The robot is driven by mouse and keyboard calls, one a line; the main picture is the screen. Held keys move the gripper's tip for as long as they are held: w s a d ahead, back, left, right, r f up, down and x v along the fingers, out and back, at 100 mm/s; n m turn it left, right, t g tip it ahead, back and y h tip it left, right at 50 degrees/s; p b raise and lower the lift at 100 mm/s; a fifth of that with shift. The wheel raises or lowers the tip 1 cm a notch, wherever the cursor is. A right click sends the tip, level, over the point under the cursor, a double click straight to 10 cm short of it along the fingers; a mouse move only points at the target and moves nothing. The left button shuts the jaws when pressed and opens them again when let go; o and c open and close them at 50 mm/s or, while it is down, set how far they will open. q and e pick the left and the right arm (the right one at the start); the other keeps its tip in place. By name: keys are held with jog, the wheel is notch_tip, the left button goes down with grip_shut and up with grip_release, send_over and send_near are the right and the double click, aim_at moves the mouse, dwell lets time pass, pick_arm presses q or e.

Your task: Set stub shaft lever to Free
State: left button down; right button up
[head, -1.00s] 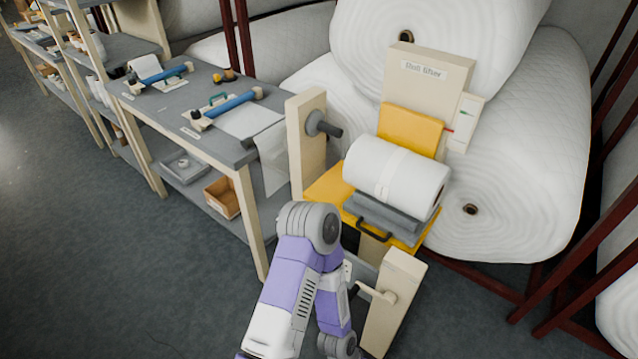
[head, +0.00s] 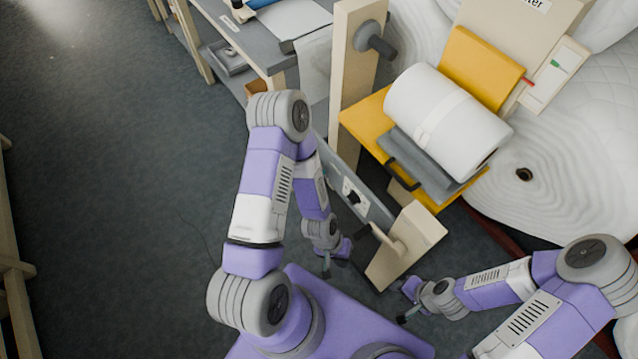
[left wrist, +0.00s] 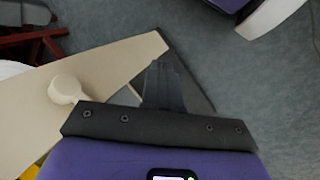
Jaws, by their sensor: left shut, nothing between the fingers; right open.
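A small black lever (head: 354,197) sits on a white plate on the grey beam of the roll stand; its labels are too small to read. A dark stub shaft (head: 374,40) sticks out of the tall beige post (head: 350,90). My left gripper (head: 327,269) is shut and empty, low beside the short beige post and below the plate. In the left wrist view its closed fingers (left wrist: 163,83) point over the floor, with the post to their left.
The short beige post (head: 408,245) carries a cream handle and stands between my grippers. A white roll (head: 447,118) rests on the yellow stand (head: 362,122). A grey workbench (head: 262,45) is at the upper left. The floor to the left is clear.

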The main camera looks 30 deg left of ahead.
pick_arm(q)
jog(key=s+d+f+n+g+h+b, duration=0.25)
jog(key=d+f+n+h, duration=0.5)
jog(key=n, duration=0.75)
jog(key=w+a+f+n+t+h+b, duration=0.25)
jog(key=w+a+n+t, duration=0.55)
jog(key=w+n+t, duration=0.6)
jog(key=s+a+f+n+t+y, duration=0.1)
jog(key=a+f+n+t+y, duration=0.1)
jog(key=a+n+t+y, duration=0.8)
jog(key=a+n+y, duration=0.5)
jog(key=a+y, duration=0.1)
jog(key=shift+a+f+n+t+b, duration=0.3)
jog(key=shift+n+t, duration=0.05)
jog(key=shift+n, duration=0.05)
